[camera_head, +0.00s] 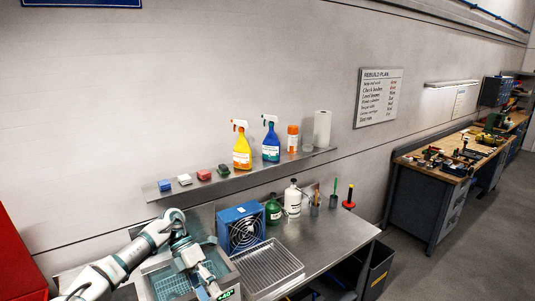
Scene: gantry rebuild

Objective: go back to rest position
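My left arm (110,269), white with teal bands, comes in from the lower left. It bends over the steel basin and reaches down past the bottom edge. I cannot make out my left gripper's fingers. My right arm and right gripper do not show. The steel basin (234,273) stands on the bench and holds a teal mesh basket (170,284), partly hidden by my arm. A small green lit display (225,294) shows at the bottom edge.
A blue fan box (241,228), a wire drying tray (268,268), a green bottle (273,209) and a white bottle (292,199) stand on the steel bench (335,236). A wall shelf (225,180) with sprays is above. A red cabinet (20,262) is at left.

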